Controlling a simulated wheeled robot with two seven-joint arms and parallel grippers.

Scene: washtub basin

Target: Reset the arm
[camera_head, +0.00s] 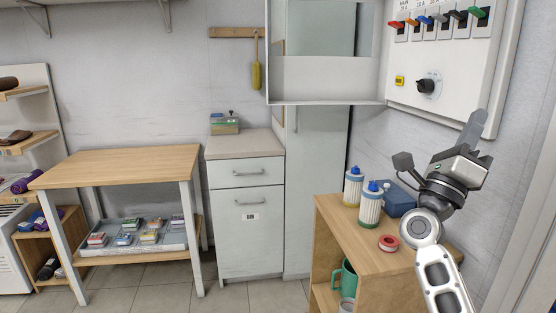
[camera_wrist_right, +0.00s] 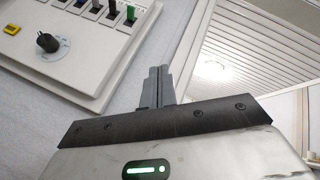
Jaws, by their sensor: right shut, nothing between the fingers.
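My right gripper (camera_head: 472,130) is raised at the right of the head view, in front of the lower right edge of the switch panel. Its fingers point up and are shut with nothing between them. In the right wrist view the closed fingers (camera_wrist_right: 157,87) stand together, to the right of the panel's lower edge. My left gripper is not in view.
The white switch panel (camera_head: 442,95) has coloured levers and a black knob (camera_head: 427,86). An open metal door (camera_head: 325,80) hangs left of it. Below, a wooden shelf (camera_head: 345,225) holds two bottles, a blue box (camera_head: 399,198) and red tape (camera_head: 389,243). A wooden table (camera_head: 120,165) stands left.

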